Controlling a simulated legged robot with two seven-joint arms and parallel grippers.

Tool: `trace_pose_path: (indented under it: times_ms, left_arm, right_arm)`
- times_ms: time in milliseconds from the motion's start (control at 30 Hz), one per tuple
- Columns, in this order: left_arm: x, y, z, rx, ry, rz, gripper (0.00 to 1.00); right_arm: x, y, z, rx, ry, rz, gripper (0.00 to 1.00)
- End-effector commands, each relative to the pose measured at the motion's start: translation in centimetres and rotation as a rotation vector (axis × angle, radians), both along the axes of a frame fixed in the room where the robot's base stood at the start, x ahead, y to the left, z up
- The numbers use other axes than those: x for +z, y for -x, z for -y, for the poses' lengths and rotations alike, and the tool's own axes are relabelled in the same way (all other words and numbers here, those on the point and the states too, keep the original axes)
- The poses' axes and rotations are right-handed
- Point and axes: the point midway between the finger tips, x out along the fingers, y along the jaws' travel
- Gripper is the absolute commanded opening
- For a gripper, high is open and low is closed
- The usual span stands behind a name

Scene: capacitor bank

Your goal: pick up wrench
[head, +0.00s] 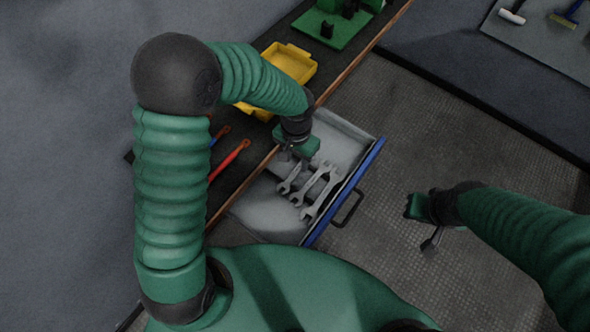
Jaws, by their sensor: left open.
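Several grey wrenches lie side by side in an open drawer (258,211): a small wrench (290,178) on the left, a middle wrench (311,186) and a larger wrench (321,198) on the right. My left gripper (284,160) is above the drawer, just beyond the upper end of the small wrench. It is open, and its fingers are small and partly hidden by its green housing. I cannot tell its exact height over the wrench. My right gripper (433,242) hangs over the floor, right of the drawer, and its finger gap is unclear.
The drawer has a blue front (345,190) with a dark handle (348,209). On the dark bench lie a yellow tray (291,62), a red-handled tool (229,160) and a green board (335,28). A brush and another tool lie on a panel at the top right. Floor right of the drawer is clear.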

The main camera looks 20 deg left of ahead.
Motion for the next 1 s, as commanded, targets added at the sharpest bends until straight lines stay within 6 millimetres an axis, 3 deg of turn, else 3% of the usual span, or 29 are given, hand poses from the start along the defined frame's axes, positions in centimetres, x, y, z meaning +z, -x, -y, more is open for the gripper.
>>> trace_pose_path:
  times_ms: [300,567,867,1000]
  left_arm:
    - [-4.9,-0.1,-0.4,-0.002,-0.002,-0.001,0.41]
    - [-5.3,-0.1,-0.5,-0.001,-0.002,0.002,0.41]
    - [-5.3,-0.1,-0.5,-0.002,-0.002,0.002,0.01]
    - [-5.3,-0.2,-0.4,-0.002,-0.002,0.002,0.00]
  right_arm:
    - [0.2,0.0,0.0,0.000,0.000,0.000,0.20]
    - [0.2,0.0,0.0,0.000,0.000,0.000,0.20]
    - [0.2,0.0,0.0,0.000,0.000,0.000,0.20]
    - [0.2,0.0,0.0,0.000,0.000,0.000,0.20]
